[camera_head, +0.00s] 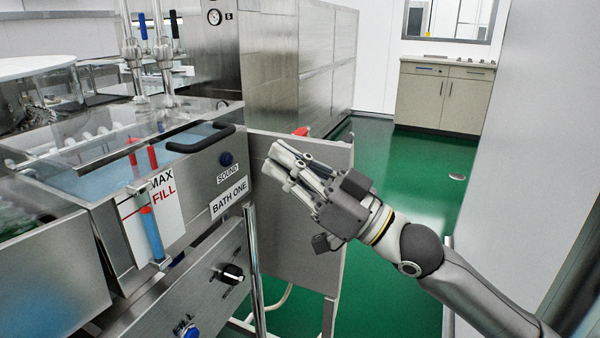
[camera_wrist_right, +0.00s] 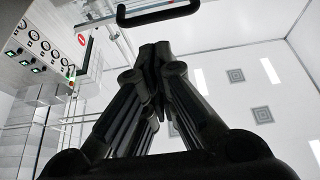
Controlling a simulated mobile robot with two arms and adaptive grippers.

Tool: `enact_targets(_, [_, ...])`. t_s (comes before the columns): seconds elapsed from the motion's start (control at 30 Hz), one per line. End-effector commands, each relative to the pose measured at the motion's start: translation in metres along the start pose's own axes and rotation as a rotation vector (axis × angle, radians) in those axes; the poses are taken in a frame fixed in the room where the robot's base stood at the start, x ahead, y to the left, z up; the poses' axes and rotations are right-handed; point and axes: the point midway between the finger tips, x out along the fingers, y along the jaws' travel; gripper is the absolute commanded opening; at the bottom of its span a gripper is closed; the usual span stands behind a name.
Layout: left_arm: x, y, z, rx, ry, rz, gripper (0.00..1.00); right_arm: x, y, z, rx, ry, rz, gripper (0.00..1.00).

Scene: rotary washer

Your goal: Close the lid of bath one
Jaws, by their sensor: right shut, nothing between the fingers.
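Bath one is the steel tank at the left, with blue water inside and a front panel (camera_head: 188,235) carrying a "BATH ONE" label (camera_head: 229,197). Its clear lid (camera_head: 95,142) has a black bar handle (camera_head: 201,138) and appears low over the bath's front edge; I cannot tell whether it is fully down. The handle also shows at the top of the right wrist view (camera_wrist_right: 158,14). My right gripper (camera_head: 280,160) is shut and empty, right of the handle and apart from it. It also shows in the wrist view (camera_wrist_right: 160,52). My left gripper is out of view.
A steel side panel (camera_head: 290,235) stands behind my right gripper. An upright metal bar (camera_head: 254,260) rises in front of the bath. Knobs (camera_head: 232,273) sit on the lower front. Tall steel cabinets (camera_head: 305,65) stand behind. Green floor (camera_head: 410,165) is clear to the right.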

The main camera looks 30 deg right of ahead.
Motion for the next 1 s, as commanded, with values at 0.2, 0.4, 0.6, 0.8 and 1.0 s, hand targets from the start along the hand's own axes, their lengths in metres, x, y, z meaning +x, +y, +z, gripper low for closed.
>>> enact_targets(0.2, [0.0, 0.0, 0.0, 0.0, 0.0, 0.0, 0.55, -0.015, 0.001, 0.001, 0.0, -0.002, 0.002, 0.0])
enact_targets(0.4, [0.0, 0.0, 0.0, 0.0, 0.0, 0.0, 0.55, -0.024, 0.0, -0.001, -0.002, 0.0, 0.0, 0.0])
enact_targets(0.6, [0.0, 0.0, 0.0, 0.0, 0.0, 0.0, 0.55, -0.028, -0.001, -0.001, -0.001, 0.002, -0.001, 0.0])
enact_targets(0.8, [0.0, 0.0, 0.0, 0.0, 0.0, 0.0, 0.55, -0.029, 0.0, -0.001, -0.001, 0.002, 0.0, 0.0])
enact_targets(1.0, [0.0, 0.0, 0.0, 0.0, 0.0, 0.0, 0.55, -0.042, 0.034, 0.049, -0.005, -0.102, 0.106, 0.0])
